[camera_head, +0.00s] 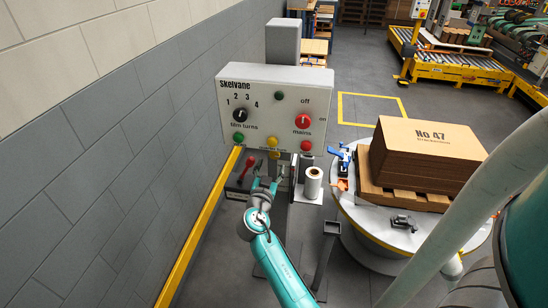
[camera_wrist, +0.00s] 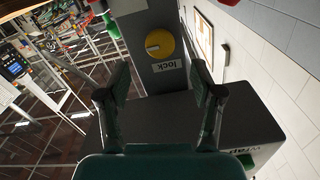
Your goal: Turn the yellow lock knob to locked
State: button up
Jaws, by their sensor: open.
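The yellow lock knob (camera_wrist: 160,44) shows in the wrist view on a grey face, with a pale mark on its left side. A white label (camera_wrist: 166,66) reading "lock" appears upside down beside it. My gripper (camera_wrist: 160,73) is open and empty, its two dark fingers spread below the knob on either side of its line, apart from it. In the head view my gripper (camera_head: 270,179) is just under the Skelvane control panel (camera_head: 262,92). I cannot make out the lock knob for certain in the head view.
The panel carries a black dial (camera_head: 240,115), a red mains knob (camera_head: 302,121) and coloured buttons. A red-handled lever (camera_head: 249,164) stands left of my gripper, a white roll (camera_head: 312,182) right of it. A round turntable (camera_head: 381,236) bears a carton stack (camera_head: 424,157). A wall is at left.

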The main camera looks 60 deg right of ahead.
aim_at(274, 155)
jog(key=shift+x, duration=3.1)
jog(key=c, duration=1.1)
jog(key=shift+c, duration=0.2)
